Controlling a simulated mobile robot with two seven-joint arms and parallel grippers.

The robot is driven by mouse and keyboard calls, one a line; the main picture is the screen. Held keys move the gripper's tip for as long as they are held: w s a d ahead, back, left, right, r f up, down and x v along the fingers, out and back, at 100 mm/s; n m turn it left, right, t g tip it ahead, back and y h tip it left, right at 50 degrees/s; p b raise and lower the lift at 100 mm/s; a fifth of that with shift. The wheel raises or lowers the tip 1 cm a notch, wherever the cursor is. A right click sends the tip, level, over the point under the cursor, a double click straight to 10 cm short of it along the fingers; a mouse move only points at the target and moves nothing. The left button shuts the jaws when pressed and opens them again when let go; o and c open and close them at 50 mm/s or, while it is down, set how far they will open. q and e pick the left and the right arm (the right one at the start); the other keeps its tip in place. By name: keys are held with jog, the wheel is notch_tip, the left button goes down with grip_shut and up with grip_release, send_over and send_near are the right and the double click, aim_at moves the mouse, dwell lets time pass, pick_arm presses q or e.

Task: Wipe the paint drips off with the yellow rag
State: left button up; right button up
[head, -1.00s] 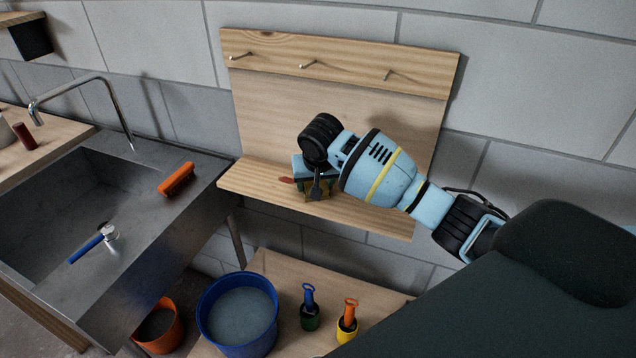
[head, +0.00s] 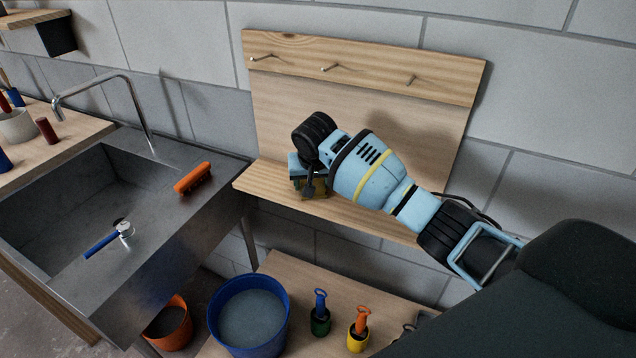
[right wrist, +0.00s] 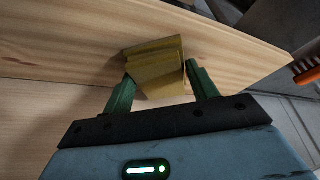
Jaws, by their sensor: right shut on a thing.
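The yellow rag (right wrist: 155,62) is a folded, mustard-coloured pad between the green fingers of my right gripper (right wrist: 161,76) in the right wrist view. The gripper is shut on it and holds it at the wooden ledge (right wrist: 230,62). In the head view, my right gripper (head: 311,186) is over the left part of the ledge (head: 262,183) below the pegged board (head: 362,70), with the rag mostly hidden. I see no paint drip on the bare parts of the ledge; the stretch under the gripper and rag is hidden. My left gripper is not in view.
At left, a steel sink (head: 130,255) holds a blue-handled tool (head: 104,240), with an orange brush (head: 193,178) on its rim. Below stand a blue bucket of water (head: 282,312), an orange bucket (head: 168,325) and small pots with handled tools (head: 320,318).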

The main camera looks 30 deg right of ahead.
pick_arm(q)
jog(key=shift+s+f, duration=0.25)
pick_arm(e)
jog(key=shift+w+a, duration=0.5)
jog(key=shift+w, duration=0.1)
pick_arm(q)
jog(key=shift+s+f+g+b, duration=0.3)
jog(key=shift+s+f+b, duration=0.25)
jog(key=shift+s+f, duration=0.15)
pick_arm(e)
jog(key=shift+w+a+f, duration=0.1)
jog(key=shift+w+a, duration=0.95)
jog(key=shift+w, duration=0.25)
jog(key=shift+s+d+r+p, duration=0.2)
jog(key=shift+s+d+p, duration=0.3)
jog(key=shift+s+p, duration=0.15)
jog(key=shift+s+d+f, duration=0.1)
jog(key=shift+s+d, duration=0.5)
jog(key=shift+s, duration=0.05)
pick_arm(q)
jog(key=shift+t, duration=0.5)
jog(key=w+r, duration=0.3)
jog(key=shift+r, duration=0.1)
pick_arm(e)
jog(key=shift+s+d+f, duration=0.1)
jog(key=shift+s+d+f, duration=0.1)
jog(key=shift+s+d, duration=0.9)
jog(key=shift+s, duration=0.25)
